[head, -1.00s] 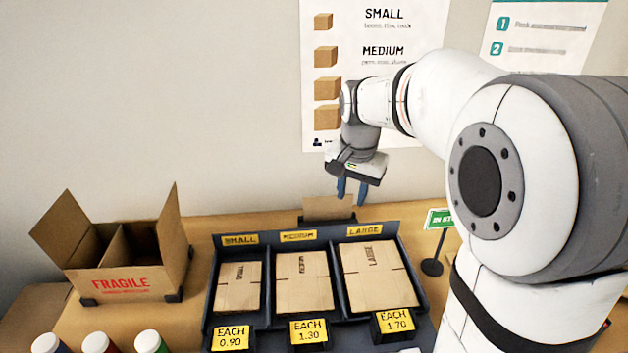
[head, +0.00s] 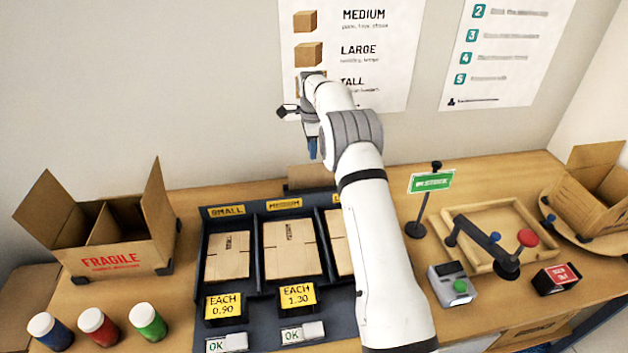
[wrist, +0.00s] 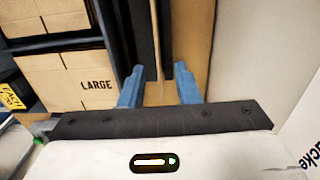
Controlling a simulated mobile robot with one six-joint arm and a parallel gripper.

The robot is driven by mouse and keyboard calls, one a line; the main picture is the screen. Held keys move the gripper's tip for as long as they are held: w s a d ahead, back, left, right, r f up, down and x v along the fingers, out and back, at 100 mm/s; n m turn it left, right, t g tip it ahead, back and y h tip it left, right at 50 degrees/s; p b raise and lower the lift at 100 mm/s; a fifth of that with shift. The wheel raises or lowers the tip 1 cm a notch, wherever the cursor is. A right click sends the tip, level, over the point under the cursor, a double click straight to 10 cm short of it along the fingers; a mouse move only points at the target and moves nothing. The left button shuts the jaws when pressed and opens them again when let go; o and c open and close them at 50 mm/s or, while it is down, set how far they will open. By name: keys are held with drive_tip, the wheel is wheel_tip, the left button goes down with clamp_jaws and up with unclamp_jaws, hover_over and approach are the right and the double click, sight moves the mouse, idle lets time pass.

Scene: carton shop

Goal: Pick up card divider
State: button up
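A brown card divider (head: 308,178) stands upright behind the carton display, its lower part hidden by the display. In the wrist view, a thin brown card edge (wrist: 155,93) shows between dark strips, lying between my fingers. My gripper (head: 312,147) is above the card in the head view, its blue fingers pointing down. In the wrist view my gripper (wrist: 158,75) is open, with a gap on both sides of the card edge. Whether a finger touches the card cannot be told.
The dark display tray (head: 258,285) holds flat cartons, partly hidden by my arm. An open FRAGILE box (head: 125,252) stands at left, near several capped bottles (head: 97,326). A green sign (head: 431,181) and a wooden tray (head: 500,235) stand at right. The wall is close behind.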

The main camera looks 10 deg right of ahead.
sight(313, 168)
wheel_tip(313, 168, down, 8)
drive_tip(key=shift+s+f+p, duration=0.1)
drive_tip(key=shift+s+p, duration=0.05)
drive_tip(key=shift+p, duration=0.6)
clamp_jaws()
